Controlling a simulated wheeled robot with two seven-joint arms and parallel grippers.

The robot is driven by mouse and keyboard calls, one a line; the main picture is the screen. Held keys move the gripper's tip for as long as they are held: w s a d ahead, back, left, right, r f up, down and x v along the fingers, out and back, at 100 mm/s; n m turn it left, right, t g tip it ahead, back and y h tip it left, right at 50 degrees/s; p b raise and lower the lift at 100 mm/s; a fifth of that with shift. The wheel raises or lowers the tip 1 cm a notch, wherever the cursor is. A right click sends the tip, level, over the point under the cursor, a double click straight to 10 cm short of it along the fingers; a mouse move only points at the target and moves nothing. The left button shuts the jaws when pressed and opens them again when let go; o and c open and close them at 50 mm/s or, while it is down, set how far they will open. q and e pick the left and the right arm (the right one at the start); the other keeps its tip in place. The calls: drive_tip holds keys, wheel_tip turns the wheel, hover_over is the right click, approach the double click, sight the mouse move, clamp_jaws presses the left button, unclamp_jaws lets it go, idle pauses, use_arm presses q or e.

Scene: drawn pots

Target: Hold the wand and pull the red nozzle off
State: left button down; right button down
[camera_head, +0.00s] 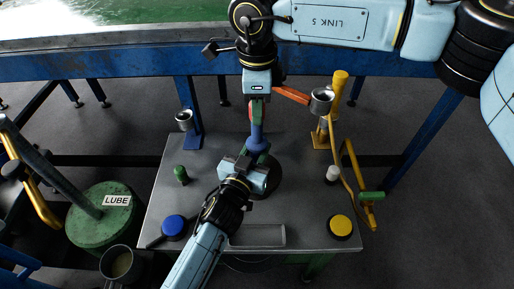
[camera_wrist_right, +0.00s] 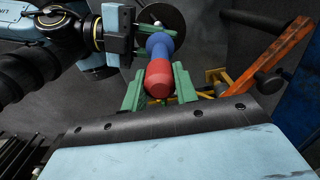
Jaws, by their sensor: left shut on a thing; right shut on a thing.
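The blue wand (camera_head: 257,141) stands about upright above the middle of the grey table; it also shows in the right wrist view (camera_wrist_right: 158,44). The red nozzle (camera_wrist_right: 158,80) sits on the wand's end, and in the head view it is mostly hidden by my right gripper. My right gripper (camera_head: 257,112) comes from above, its green fingers shut on either side of the nozzle. My left gripper (camera_head: 250,163) is lower and is shut on the wand below the blue part. Its exact contact is partly hidden.
The table (camera_head: 160,205) carries a green knob-like piece (camera_head: 181,173), blue disc (camera_head: 174,226), yellow disc (camera_head: 341,226) and white-topped piece (camera_head: 332,174). Metal cups stand on a blue post (camera_head: 192,138) and by an orange bar (camera_head: 291,94). A green LUBE drum (camera_head: 100,230) stands left.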

drive_tip(key=shift+r, duration=3)
use_arm(q)
drive_tip(key=c, duration=1)
unclamp_jaws()
drive_tip(key=v, duration=1.2)
drive_tip(key=shift+a+f, duration=0.1)
